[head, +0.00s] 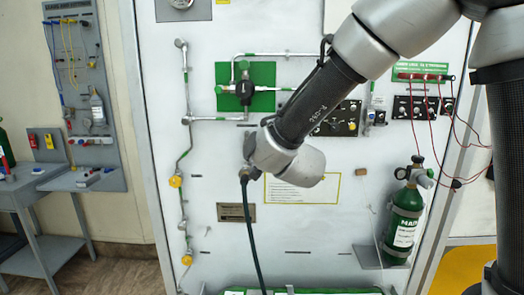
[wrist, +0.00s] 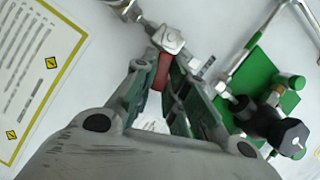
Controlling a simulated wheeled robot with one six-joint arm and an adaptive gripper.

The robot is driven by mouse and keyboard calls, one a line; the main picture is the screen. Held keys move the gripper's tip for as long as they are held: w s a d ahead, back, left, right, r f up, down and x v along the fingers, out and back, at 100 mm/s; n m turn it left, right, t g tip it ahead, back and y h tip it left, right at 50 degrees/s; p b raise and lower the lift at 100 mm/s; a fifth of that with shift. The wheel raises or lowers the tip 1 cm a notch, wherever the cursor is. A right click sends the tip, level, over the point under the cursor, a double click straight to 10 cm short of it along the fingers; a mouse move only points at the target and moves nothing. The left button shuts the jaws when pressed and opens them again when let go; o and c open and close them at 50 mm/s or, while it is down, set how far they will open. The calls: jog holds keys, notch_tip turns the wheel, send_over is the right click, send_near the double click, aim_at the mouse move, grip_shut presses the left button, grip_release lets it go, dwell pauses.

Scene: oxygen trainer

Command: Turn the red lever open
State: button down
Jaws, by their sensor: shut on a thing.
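The red lever (wrist: 162,73) shows in the wrist view on a silver valve fitting (wrist: 171,40) of a pipe along the white panel. My gripper (wrist: 163,82) has its two fingers closed around the lever, one on each side. Part of the lever is hidden between the fingers. In the head view my arm covers the lever and the gripper, so neither can be made out there. The lever's exact angle is hard to tell.
A green plate (wrist: 258,75) with a black knob (wrist: 290,138) is close to the right finger. A notice with a yellow border (wrist: 45,70) is on the left. In the head view a green cylinder (head: 405,222) stands at the right and pipework (head: 186,150) runs down the left.

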jog(key=a+r+n+h, duration=0.1)
jog(key=n, duration=0.1)
jog(key=a+r+n+g+h, duration=0.1)
jog(key=n, duration=0.1)
jog(key=a+n+h, duration=0.1)
jog(key=n+h, duration=0.1)
jog(key=n, duration=0.1)
jog(key=shift+a+r+g, duration=0.1)
jog(key=shift+r+g, duration=0.3)
jog(key=shift+a+r+n+h, duration=0.1)
jog(key=shift+a+n+h, duration=0.3)
jog(key=shift+n, duration=0.25)
jog(key=shift+a+n+h, duration=0.25)
jog(key=shift+n+h, duration=0.25)
jog(key=shift+n, duration=0.15)
jog(key=c, duration=1.4)
grip_release()
jog(key=shift+w, duration=0.1)
jog(key=shift+c, duration=0.2)
